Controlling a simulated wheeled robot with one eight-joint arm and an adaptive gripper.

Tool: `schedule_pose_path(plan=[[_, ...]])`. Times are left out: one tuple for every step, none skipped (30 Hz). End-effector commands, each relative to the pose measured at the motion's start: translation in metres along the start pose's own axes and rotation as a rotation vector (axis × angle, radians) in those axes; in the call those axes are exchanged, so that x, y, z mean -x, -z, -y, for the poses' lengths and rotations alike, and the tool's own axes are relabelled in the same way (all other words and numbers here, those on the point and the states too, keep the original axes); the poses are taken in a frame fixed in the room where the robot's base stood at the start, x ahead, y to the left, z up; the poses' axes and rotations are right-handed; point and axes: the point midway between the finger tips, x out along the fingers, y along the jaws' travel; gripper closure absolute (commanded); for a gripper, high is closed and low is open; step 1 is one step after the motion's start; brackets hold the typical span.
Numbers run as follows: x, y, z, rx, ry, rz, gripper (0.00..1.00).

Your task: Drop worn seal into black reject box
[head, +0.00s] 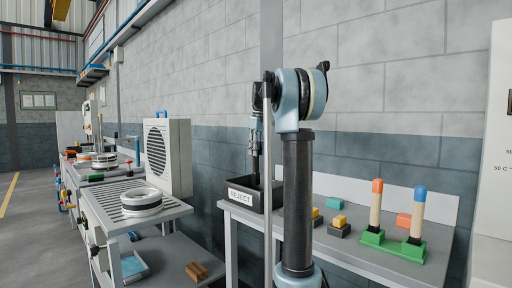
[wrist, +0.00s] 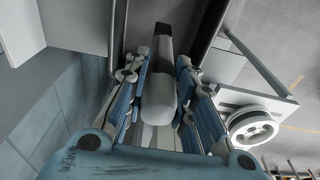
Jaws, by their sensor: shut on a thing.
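The black reject box (head: 240,196), with a white REJECT label, stands at the left end of the right-hand bench. My gripper (head: 256,180) points straight down with its tip at the box's opening. In the wrist view my gripper (wrist: 162,62) has its two blue-grey fingers shut on a pale grey rounded piece with a dark far end, which I take to be the worn seal (wrist: 158,95). The seal cannot be made out in the head view. The inside of the box is hidden by its front wall.
A slatted table (head: 105,212) at left holds a white wheel (head: 141,203), also visible in the wrist view (wrist: 252,129). A vented grey cabinet (head: 168,157) stands behind it.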

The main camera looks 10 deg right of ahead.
Motion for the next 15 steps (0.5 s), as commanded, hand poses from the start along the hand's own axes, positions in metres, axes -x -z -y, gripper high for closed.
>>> schedule_pose_path(plan=[[-0.005, -0.001, 0.000, 0.000, 0.000, 0.000, 1.00], [-0.008, -0.001, 0.000, 0.000, 0.000, 0.000, 1.00], [-0.012, -0.002, 0.000, 0.000, 0.000, 0.000, 1.00], [-0.014, -0.002, 0.000, 0.000, 0.000, 0.000, 1.00], [-0.017, -0.002, 0.000, 0.000, 0.000, 0.000, 1.00], [-0.021, -0.003, 0.000, 0.000, 0.000, 0.000, 1.00], [-0.024, -0.003, 0.000, 0.000, 0.000, 0.000, 1.00], [-0.027, -0.003, 0.000, 0.000, 0.000, 0.000, 1.00], [-0.030, -0.004, 0.000, 0.000, 0.000, 0.000, 1.00], [-0.034, -0.004, 0.000, 0.000, 0.000, 0.000, 1.00], [-0.036, -0.005, 0.000, 0.000, 0.000, 0.000, 1.00], [-0.040, -0.005, 0.000, 0.000, 0.000, 0.000, 1.00], [-0.043, -0.005, 0.000, 0.000, 0.000, 0.000, 1.00], [-0.045, -0.005, 0.000, 0.000, 0.000, 0.000, 1.00], [-0.048, -0.006, 0.000, 0.000, 0.000, 0.000, 1.00]])
